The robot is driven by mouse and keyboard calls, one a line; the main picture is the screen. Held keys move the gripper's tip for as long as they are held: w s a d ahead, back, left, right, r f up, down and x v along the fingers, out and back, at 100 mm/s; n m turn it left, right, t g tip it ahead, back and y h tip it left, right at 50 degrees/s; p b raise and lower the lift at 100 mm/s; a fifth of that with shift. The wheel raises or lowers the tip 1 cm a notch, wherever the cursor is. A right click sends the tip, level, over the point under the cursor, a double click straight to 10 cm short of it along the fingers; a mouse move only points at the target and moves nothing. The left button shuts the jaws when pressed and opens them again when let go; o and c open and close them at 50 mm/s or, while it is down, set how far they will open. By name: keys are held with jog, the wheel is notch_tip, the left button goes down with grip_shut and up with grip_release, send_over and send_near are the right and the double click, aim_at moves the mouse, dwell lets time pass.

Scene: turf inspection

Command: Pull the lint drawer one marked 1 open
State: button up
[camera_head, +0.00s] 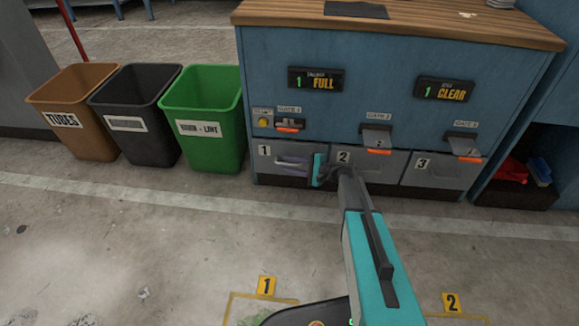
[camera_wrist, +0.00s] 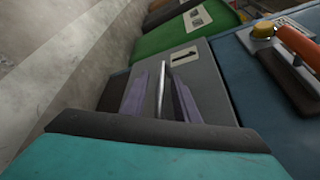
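The lint drawer one (camera_head: 266,174) is the grey front at the left of the lower row on the blue cabinet, with a "1" label. It looks flush with its neighbours. In the wrist view its grey front (camera_wrist: 205,80) carries a thin pale handle bar (camera_wrist: 160,92). My gripper (camera_head: 284,164) is in front of this drawer, its teal body to the right of the handle. The wrist view shows my gripper's purple fingers (camera_wrist: 158,98) apart, one on each side of the bar, with visible gaps. In the head view the fingers hide part of the handle.
Drawer 2 (camera_head: 375,172) and drawer 3 (camera_head: 437,172) are to the right, below orange-tipped levers (camera_head: 378,139). A lever and yellow button (camera_head: 264,122) sit above drawer one. Green (camera_head: 205,110), black and brown bins stand left.

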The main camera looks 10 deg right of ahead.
grip_shut()
jog(key=shift+s, duration=0.1)
dwell(0.3)
